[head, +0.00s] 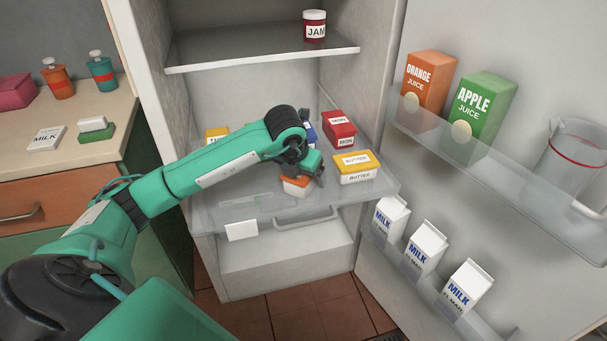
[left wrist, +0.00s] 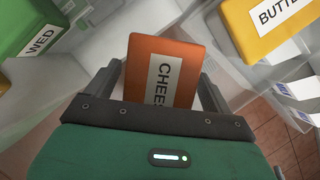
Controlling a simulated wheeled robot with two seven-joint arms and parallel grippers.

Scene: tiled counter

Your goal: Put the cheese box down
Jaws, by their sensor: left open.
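The cheese box (left wrist: 165,72) is orange with a white label reading "CHEES". In the left wrist view it lies between the two open fingers of my left gripper (left wrist: 165,85). In the head view the cheese box (head: 297,187) shows as a small orange and white box on the fridge drawer's clear front part, partly hidden under my left gripper (head: 310,177). The gripper is open around the box, and I cannot tell if either finger touches it. My right gripper is not in view.
A yellow butter box (head: 357,176) stands right of the cheese in the open clear drawer (head: 238,206). Red boxes (head: 338,136) and other boxes sit behind. The fridge door at right holds juice cartons (head: 480,113) and milk cartons (head: 427,247). A shelf with a jam jar (head: 314,27) is above.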

